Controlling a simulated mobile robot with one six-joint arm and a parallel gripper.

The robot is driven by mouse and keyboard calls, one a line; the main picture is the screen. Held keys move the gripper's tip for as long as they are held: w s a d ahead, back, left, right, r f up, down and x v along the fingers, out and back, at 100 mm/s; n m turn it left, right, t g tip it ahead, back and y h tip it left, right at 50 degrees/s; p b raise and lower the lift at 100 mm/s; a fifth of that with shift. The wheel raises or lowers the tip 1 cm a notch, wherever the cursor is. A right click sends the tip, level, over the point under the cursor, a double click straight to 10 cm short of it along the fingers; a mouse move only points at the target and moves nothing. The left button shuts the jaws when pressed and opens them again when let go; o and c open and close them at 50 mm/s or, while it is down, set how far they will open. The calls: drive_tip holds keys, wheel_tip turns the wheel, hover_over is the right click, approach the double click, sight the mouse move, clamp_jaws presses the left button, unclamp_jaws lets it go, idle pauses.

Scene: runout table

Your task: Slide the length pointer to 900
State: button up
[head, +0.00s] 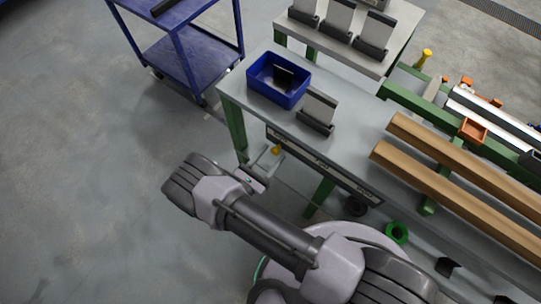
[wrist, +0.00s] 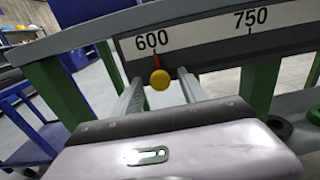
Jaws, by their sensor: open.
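The length pointer has a round yellow knob (wrist: 160,80) and a red mark (wrist: 157,61) just above it. The red mark stands just under the 600 on the white scale (wrist: 200,36), slightly to the right of that number's middle. In the head view the knob (head: 277,150) is near the left end of the scale (head: 322,164) on the table's front edge. My gripper (wrist: 159,84) is open, with one finger on each side of the knob. I see gaps between knob and fingers, and cannot tell how deep the knob sits between them. 900 is not readable in either view.
The scale runs right past 750 (wrist: 250,19) along the grey table (head: 350,140). A blue bin (head: 270,94) and a card holder (head: 317,122) stand on top. Green legs (wrist: 260,86) stand below the edge. A blue cart (head: 190,70) stands at the back left.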

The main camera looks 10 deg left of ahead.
drive_tip(key=shift+c, duration=0.2)
clamp_jaws()
idle(1.2)
